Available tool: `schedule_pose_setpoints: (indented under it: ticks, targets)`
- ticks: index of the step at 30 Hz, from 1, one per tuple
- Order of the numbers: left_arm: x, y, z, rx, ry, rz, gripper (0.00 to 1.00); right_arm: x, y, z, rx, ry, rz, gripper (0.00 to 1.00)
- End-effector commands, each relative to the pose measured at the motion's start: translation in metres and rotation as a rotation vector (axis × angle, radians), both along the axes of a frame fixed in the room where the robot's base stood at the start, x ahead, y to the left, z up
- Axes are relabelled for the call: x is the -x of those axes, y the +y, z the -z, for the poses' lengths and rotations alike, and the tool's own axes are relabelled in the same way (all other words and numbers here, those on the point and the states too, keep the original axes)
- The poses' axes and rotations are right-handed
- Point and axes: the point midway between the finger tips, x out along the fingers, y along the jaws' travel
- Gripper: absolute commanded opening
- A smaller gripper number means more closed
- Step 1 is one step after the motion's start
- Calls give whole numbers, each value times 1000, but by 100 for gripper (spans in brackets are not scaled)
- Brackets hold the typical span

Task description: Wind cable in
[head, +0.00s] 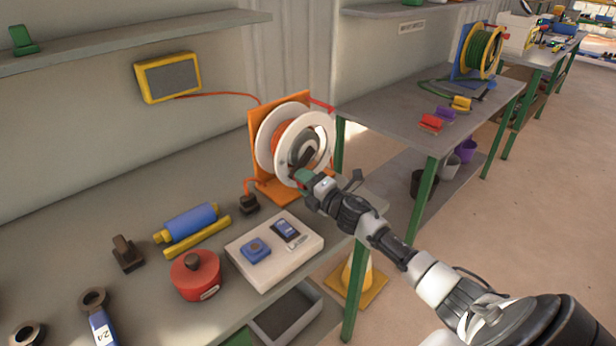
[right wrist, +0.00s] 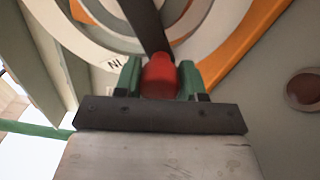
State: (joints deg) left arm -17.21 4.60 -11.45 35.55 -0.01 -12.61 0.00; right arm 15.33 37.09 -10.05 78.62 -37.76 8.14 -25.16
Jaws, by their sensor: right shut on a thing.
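The cable reel (head: 264,140) has white flanges on an orange stand (head: 272,190) at the back of the near bench. Orange-red cable is wound between the flanges, and a short red end (head: 250,184) runs down to a black plug (head: 249,205) on the bench. My right gripper (head: 303,177) is at the front of the reel. In the right wrist view its green fingers are shut on a red crank knob (right wrist: 160,76), at the end of a dark crank arm (right wrist: 146,25). A label reading "IN" (right wrist: 114,64) shows beside it. My left gripper is out of view.
A yellow-framed panel (head: 168,77) hangs on the wall. A white tray with devices (head: 270,275), a red pot (head: 195,275) and a blue roller (head: 187,222) stand left of my arm. A second bench (head: 400,115) is behind right, with a yellow cone (head: 358,273) on the floor.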

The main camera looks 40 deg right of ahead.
Motion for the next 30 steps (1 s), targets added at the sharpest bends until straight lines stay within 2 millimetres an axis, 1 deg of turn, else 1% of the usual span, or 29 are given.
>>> schedule_pose_setpoints:
  ticks: [1,7,24,25,27,30]
  targets:
    - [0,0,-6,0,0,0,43,0,1,-5,-27,3,1,0]
    - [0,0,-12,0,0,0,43,0,4,-8,-97,12,1,0]
    - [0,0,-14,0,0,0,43,0,5,-9,-127,16,1,0]
    - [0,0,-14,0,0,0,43,0,4,-9,-127,16,1,41]
    - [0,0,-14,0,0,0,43,0,5,-9,-127,16,1,52]
    - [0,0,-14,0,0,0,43,1,5,-9,-127,17,2,65]
